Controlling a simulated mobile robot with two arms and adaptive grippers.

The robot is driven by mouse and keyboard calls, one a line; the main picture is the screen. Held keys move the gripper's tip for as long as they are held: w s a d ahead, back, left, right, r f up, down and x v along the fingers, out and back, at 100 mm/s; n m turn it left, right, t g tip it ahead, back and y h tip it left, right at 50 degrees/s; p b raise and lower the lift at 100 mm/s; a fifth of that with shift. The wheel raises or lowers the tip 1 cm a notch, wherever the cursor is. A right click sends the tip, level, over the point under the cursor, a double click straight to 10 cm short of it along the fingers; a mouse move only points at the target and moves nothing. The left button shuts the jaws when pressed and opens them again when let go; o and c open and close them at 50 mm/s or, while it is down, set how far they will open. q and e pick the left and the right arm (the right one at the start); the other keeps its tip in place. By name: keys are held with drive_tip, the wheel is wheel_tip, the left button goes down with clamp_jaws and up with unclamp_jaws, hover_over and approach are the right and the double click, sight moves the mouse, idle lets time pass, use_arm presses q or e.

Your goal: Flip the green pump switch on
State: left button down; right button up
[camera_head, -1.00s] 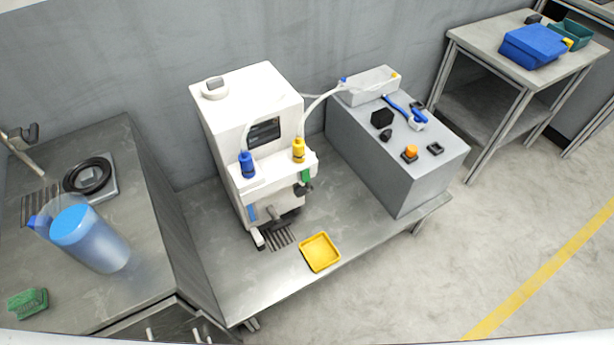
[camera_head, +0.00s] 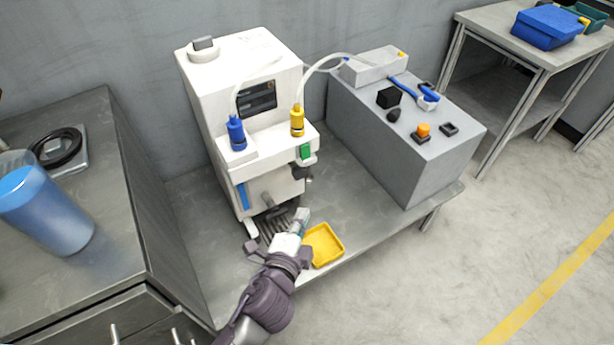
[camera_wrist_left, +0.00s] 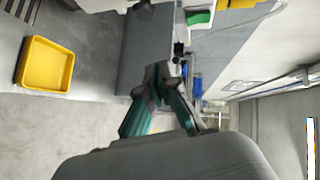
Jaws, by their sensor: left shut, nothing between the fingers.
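The green pump switch (camera_head: 306,152) is on the front right of the white machine (camera_head: 252,84), below the yellow bottle. In the left wrist view the green switch (camera_wrist_left: 199,17) shows at the top, right of centre. My left gripper (camera_head: 303,216) is low in front of the machine, below the switch and apart from it, beside the yellow tray. In the left wrist view its fingers (camera_wrist_left: 165,72) come together at the tips with nothing between them. Whether the switch is on or off I cannot tell. My right gripper is in neither view.
A yellow tray (camera_head: 324,244) lies on the metal table right of my gripper. Blue (camera_head: 236,133) and yellow (camera_head: 297,121) bottles stand on the machine's shelf with tubes. A grey box (camera_head: 437,162) with small parts stands to the right. A blue container (camera_head: 45,212) is at left.

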use_arm(q)
drive_tip(key=shift+m+t, duration=0.4)
drive_tip(key=shift+t, duration=0.2)
drive_tip(key=r, duration=0.4)
drive_tip(key=shift+s+d+r, duration=0.15)
drive_tip(key=shift+d+r, duration=0.15)
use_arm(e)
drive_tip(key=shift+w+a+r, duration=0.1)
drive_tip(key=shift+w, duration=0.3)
use_arm(q)
drive_tip(key=b, duration=0.1)
approach(306, 152)
drive_tip(key=w+d+f, duration=0.2)
drive_tip(key=w+d, duration=0.1)
drive_tip(key=d, duration=0.2)
drive_tip(key=shift+w+a+f, duration=0.15)
drive_tip(key=shift+w+a, duration=0.45)
drive_tip(key=shift+w, duration=0.2)
drive_tip(key=shift+w+a+f, duration=0.15)
drive_tip(key=shift+w+a, duration=0.45)
drive_tip(key=shift+w, duration=0.2)
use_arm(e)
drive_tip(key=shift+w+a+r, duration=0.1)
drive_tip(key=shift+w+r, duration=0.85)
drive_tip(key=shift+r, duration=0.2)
use_arm(q)
drive_tip(key=shift+h, duration=0.3)
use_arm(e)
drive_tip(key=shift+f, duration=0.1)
